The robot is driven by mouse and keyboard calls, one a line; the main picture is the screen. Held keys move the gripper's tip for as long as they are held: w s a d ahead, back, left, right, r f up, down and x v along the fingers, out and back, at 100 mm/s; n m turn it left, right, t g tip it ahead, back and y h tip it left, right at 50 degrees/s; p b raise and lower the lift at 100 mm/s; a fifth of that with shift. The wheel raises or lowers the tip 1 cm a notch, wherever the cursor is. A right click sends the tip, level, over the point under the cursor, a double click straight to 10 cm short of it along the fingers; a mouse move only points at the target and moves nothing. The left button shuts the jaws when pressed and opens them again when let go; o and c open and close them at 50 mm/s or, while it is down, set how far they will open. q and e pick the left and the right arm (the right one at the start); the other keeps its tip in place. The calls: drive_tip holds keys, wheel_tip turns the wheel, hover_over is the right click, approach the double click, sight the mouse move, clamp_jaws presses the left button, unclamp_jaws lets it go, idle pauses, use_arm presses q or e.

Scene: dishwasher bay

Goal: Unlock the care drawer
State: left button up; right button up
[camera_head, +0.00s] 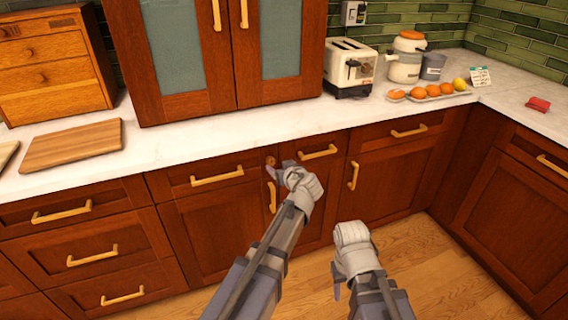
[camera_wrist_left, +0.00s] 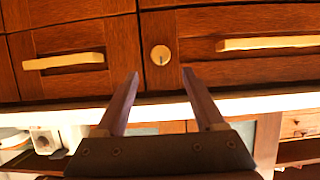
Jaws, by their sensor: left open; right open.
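A round brass-coloured lock (camera_wrist_left: 160,55) with a dark slot sits on the wooden front between two drawers. In the head view the lock (camera_head: 270,161) is partly hidden by my left gripper (camera_head: 276,170). One drawer (camera_head: 213,176) is to its left and another drawer (camera_head: 319,151) to its right; both look shut. I cannot tell which is the care drawer. In the left wrist view my left gripper (camera_wrist_left: 161,76) is open and empty, its fingertips pointing toward the lock and apart from it. My right gripper (camera_head: 338,284) is open, low in front of the cabinets.
The white counter (camera_head: 215,139) runs above the drawers. It carries a cutting board (camera_head: 73,146), a toaster (camera_head: 350,68), a tray of fruit (camera_head: 432,92) and a red item (camera_head: 537,104). Bar handles stick out from the fronts. The wooden floor (camera_head: 430,270) is clear at right.

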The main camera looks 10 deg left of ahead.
sight(272, 161)
use_arm(q)
drive_tip(key=b+x, duration=0.2)
drive_tip(key=x, duration=0.5)
drive_tip(key=shift+f+b, duration=0.1)
drive_tip(key=shift+b, duration=0.3)
drive_tip(key=shift+w+a, duration=0.3)
drive_tip(key=shift+s, duration=0.1)
clamp_jaws()
idle(0.7)
